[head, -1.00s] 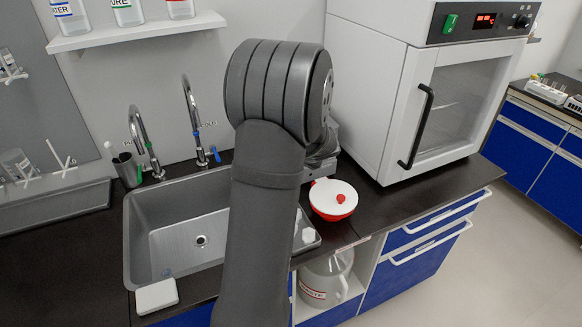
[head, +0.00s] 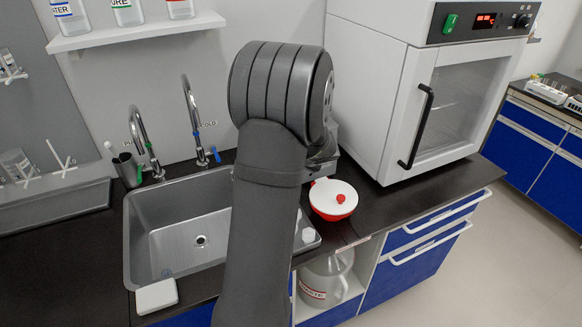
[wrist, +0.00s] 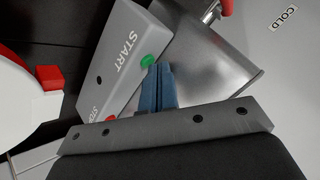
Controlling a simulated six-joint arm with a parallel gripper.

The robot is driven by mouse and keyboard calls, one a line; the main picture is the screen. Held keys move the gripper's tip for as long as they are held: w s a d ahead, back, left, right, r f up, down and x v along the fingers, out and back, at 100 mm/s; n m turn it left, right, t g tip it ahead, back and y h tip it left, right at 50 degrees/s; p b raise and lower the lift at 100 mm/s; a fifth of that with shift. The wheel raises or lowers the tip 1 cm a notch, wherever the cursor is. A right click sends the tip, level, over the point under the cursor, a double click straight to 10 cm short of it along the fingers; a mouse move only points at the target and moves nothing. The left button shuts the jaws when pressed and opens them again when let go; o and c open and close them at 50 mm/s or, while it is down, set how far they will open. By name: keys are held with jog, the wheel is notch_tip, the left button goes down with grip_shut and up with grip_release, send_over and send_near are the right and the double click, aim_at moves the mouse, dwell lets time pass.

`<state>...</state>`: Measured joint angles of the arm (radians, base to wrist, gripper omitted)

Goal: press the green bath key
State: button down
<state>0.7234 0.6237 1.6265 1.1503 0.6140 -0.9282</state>
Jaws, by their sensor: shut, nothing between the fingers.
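The green bath key (wrist: 148,61) is a round green button on a sloped grey panel (wrist: 122,68), beside the word START. My gripper (wrist: 158,68) has its blue fingers together with nothing between them. In the wrist view the fingertips appear right beside the green key's lower right edge; I cannot tell whether they touch it. A red key (wrist: 112,118), partly hidden by my gripper, lies lower on the same panel by a second label. A grey metal basin joins the panel on its right. In the head view my arm hides the panel and my fingers.
A white-lidded red bowl (head: 333,199) stands close to the arm on the dark counter, and its lid fills the wrist view's left edge. The sink (head: 175,245) with two taps lies left of the arm. A white oven (head: 420,100) stands to the right.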

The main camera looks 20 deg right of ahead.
jog(key=shift+f, duration=0.15)
dwell(0.4)
jog(key=shift+r, duration=0.85)
jog(key=shift+r, duration=2.5)
